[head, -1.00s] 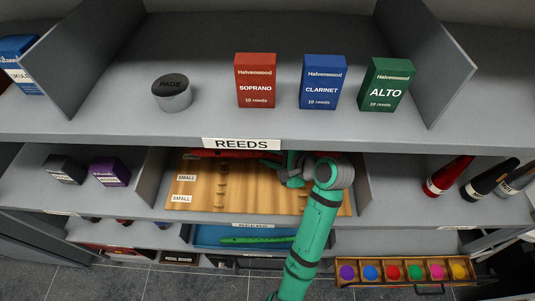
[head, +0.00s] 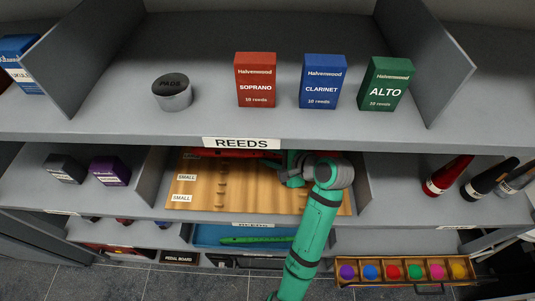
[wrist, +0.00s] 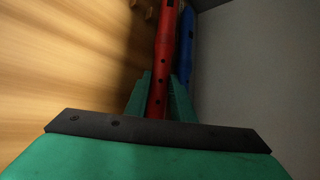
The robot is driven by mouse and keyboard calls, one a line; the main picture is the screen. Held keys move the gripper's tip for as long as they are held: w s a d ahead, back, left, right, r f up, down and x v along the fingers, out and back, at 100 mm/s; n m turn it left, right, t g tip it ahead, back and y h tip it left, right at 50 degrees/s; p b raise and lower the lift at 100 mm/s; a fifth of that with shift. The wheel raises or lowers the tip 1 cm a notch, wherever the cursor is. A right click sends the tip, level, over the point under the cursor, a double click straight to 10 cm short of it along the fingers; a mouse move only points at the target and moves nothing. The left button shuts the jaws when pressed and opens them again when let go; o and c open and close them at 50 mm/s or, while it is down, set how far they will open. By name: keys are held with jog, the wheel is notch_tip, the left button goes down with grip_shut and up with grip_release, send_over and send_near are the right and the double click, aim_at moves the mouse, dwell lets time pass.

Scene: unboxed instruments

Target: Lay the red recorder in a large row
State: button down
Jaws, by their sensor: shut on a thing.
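The red recorder (head: 235,153) lies along the back of the wooden board, partly hidden under the upper shelf edge. In the wrist view the red recorder (wrist: 162,70) runs away from me between the green fingers of my gripper (wrist: 160,98), which is shut on it. My gripper (head: 282,166) reaches in from the right in the head view. The wooden rack board (head: 250,192) has notched pegs and labels; two labels read SMALL (head: 187,177). Labels of rows farther back are hidden. Whether the recorder touches the board is unclear.
A blue instrument (wrist: 187,45) lies right beside the red recorder. A grey wall (wrist: 250,70) stands close on the right in the wrist view. The upper shelf edge (head: 120,137) overhangs the board. A blue tray (head: 207,236) below holds a green recorder (head: 255,240).

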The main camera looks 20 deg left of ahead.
jog(key=shift+s+a+f, duration=0.1)
jog(key=shift+s+f, duration=0.05)
jog(key=shift+f, duration=0.45)
jog(key=shift+s+f, duration=0.15)
jog(key=shift+f, duration=0.4)
jog(key=c, duration=1.5)
grip_release()
jog(key=shift+c, duration=0.2)
jog(key=shift+d+r, duration=0.3)
jog(key=shift+d, duration=0.1)
jog(key=shift+o, duration=0.5)
jog(key=v, duration=0.5)
jog(key=r+v, duration=0.1)
jog(key=v, duration=0.2)
jog(key=shift+w+a+r, duration=0.15)
jog(key=shift+a+r, duration=0.05)
jog(key=shift+a, duration=0.05)
